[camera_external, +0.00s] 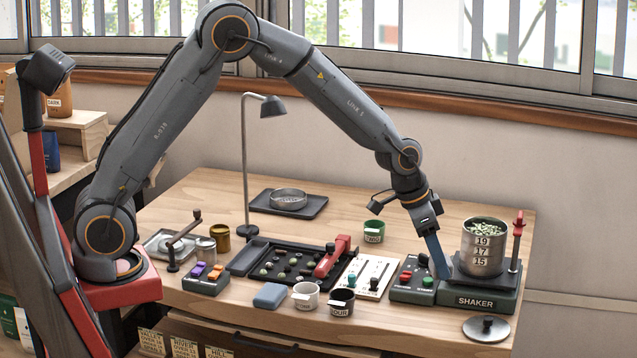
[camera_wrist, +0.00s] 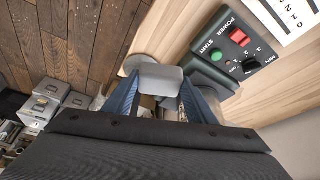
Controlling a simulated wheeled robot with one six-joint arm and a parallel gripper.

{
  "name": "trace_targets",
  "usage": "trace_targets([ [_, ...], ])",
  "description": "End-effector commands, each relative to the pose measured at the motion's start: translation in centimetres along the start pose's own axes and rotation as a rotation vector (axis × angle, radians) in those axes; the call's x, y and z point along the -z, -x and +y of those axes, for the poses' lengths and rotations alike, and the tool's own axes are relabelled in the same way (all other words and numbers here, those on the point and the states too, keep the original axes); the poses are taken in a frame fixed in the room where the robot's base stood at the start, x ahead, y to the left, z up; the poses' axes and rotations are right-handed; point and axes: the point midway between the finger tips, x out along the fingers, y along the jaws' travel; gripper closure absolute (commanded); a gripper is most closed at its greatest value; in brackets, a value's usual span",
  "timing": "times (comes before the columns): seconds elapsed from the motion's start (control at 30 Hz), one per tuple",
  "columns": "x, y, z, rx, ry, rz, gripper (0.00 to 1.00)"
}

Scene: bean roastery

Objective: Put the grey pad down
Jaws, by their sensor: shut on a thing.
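My gripper (camera_external: 440,268) reaches down between the red-and-green button control box (camera_external: 413,280) and the shaker (camera_external: 480,288) in the external view. In the wrist view its two blue fingers stand either side of the grey pad (camera_wrist: 156,78), a flat piece with rounded corners, and are shut on it. The pad cannot be made out in the external view. Whether it touches the surface below I cannot tell.
The sieve stack (camera_external: 482,252) stands on the shaker, close right of my gripper. A round grey lid (camera_external: 486,328) lies near the front right edge. Two cups (camera_external: 342,302) (camera_external: 305,295), a blue block (camera_external: 271,295) and a switch panel (camera_external: 367,276) stand left.

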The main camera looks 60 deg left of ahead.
Motion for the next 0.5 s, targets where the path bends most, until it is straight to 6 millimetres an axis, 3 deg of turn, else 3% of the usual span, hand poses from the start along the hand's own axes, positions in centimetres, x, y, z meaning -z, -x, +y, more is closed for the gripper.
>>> trace_targets([
  [0.5, -3.2, -7.8, 0.0, 0.0, 0.002, -0.001, 0.7],
])
